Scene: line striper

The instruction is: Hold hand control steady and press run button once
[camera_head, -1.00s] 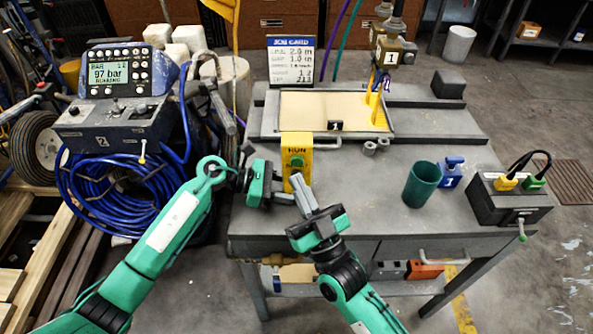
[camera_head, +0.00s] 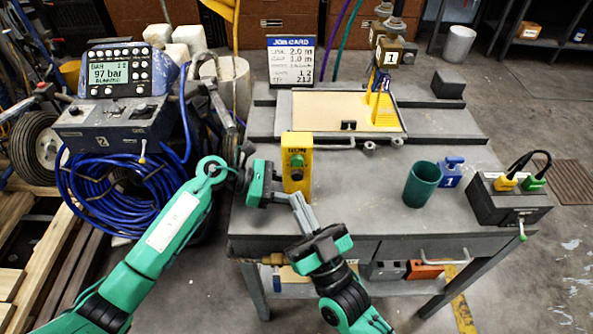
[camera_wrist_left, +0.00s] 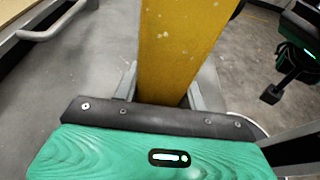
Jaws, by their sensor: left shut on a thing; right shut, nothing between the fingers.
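The yellow hand control (camera_head: 297,180) stands upright above the front left of the bench, with a round green button (camera_head: 297,160) on its upper face. My left gripper (camera_head: 283,191) is shut on the hand control from the left. In the left wrist view the yellow body (camera_wrist_left: 180,50) sits between the fingers. My right gripper (camera_head: 299,200) is shut and empty, its fingertips just below the button in the head view. I cannot tell whether they touch the control. The control unit (camera_head: 118,90) at left has a lit screen reading 97 bar.
A cream panel (camera_head: 320,110) lies on the grey bench (camera_head: 360,205), under a nozzle block marked 1 (camera_head: 390,53), with yellow at the panel's right end. A green cup (camera_head: 421,185), a blue piece (camera_head: 451,172) and a dark box (camera_head: 505,200) stand at right. A job card (camera_head: 291,60) stands behind.

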